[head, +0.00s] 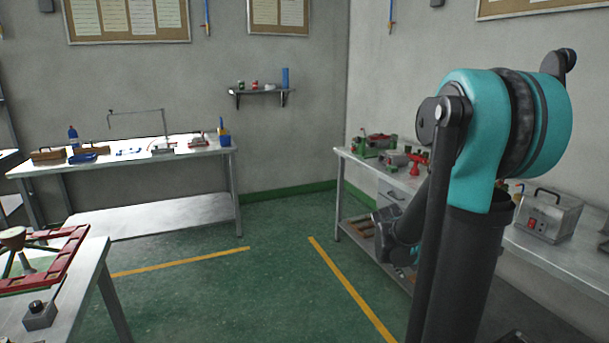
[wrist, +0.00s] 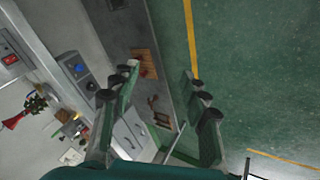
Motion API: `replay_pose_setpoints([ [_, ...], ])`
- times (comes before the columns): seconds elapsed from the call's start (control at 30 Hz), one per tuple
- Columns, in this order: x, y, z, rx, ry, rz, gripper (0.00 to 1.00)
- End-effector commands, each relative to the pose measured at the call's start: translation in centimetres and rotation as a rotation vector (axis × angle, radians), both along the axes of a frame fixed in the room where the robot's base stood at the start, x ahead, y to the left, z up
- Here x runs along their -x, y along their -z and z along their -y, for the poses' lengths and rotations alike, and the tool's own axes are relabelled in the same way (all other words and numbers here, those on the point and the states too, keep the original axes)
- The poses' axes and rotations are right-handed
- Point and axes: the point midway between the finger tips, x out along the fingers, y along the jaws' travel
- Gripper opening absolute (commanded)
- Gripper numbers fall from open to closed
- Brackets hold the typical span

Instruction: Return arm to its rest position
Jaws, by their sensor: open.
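My arm (head: 480,140), teal and black, rises at the right of the head view and folds down in front of the right workbench. Its lower dark part shows beside the bench's front edge; the fingers cannot be made out there. In the wrist view my gripper (wrist: 163,92) is open, with its two fingers well apart and nothing between them. Beyond the fingers are the bench's lower shelf and the green floor.
The right workbench (head: 550,255) carries a grey box (head: 549,217) and a red tool (head: 415,163), close to my arm. A back workbench (head: 130,161) stands left. A table with a red frame (head: 70,250) is at front left. The green floor (head: 240,300) between is clear.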

Motion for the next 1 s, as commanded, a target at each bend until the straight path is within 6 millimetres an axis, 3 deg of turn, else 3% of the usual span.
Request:
replay_pose_setpoints([
  [0.03,1.8,0.1,-1.3,-0.040,-0.012,0.004,0.45],
  [0.3,10.1,1.6,-8.0,-0.262,-0.074,0.030,0.45],
  [0.5,15.0,3.0,-11.9,-0.398,-0.108,0.045,0.45],
  [0.7,17.1,3.7,-13.6,-0.458,-0.123,0.053,0.45],
  [1.0,17.2,3.8,-13.7,-0.462,-0.125,0.054,0.45],
])
